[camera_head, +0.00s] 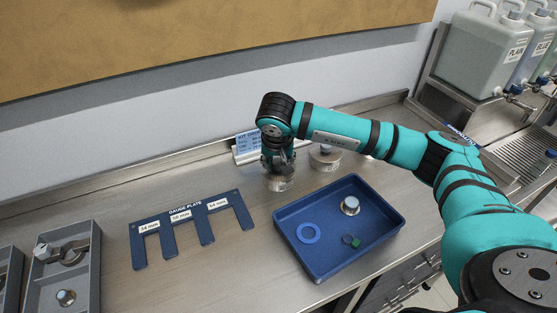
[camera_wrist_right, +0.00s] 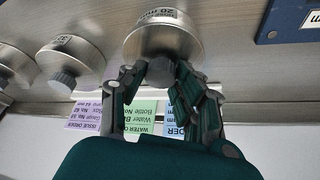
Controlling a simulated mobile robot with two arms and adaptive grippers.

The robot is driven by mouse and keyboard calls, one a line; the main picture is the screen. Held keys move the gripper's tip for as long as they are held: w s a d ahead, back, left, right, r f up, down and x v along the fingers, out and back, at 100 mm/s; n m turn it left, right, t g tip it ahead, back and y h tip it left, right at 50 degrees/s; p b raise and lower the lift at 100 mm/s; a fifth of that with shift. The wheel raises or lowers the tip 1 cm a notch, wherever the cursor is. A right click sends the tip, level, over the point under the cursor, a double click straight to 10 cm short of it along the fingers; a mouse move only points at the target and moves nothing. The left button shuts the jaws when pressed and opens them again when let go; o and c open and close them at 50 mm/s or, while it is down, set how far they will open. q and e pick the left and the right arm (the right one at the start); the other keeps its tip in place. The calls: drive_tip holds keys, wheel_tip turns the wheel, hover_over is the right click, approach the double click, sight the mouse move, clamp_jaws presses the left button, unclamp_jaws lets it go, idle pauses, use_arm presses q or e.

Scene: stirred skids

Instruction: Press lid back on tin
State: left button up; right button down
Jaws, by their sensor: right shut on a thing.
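My right gripper (camera_head: 277,160) points down at the back of the worktop and is shut on the dark grey knob (camera_wrist_right: 161,73) of a round silver lid. The silver tin (camera_head: 279,183) stands under it, and in the right wrist view the tin (camera_wrist_right: 165,20) shows a "20 mm" label. The seam between lid and tin is not clear, so I cannot tell how the lid sits. Two more knobbed silver tins stand beside it in the right wrist view, a nearer one (camera_wrist_right: 72,58) and one at the left edge (camera_wrist_right: 14,66). My left gripper is out of view.
A blue tray (camera_head: 287,245) holds a blue ring (camera_head: 308,233), a small silver knobbed piece (camera_head: 350,205) and small dark and green pieces. A blue gauge plate (camera_head: 190,217) lies left. Grey bins (camera_head: 95,250) stand far left, jugs (camera_head: 482,50) far right. A label holder (camera_head: 246,145) stands behind the gripper.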

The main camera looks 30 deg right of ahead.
drive_tip(key=shift+c, duration=2)
unclamp_jaws()
drive_tip(key=shift+r, duration=0.1)
drive_tip(key=shift+r+p, duration=1.85)
drive_tip(key=shift+r, duration=1.6)
clamp_jaws()
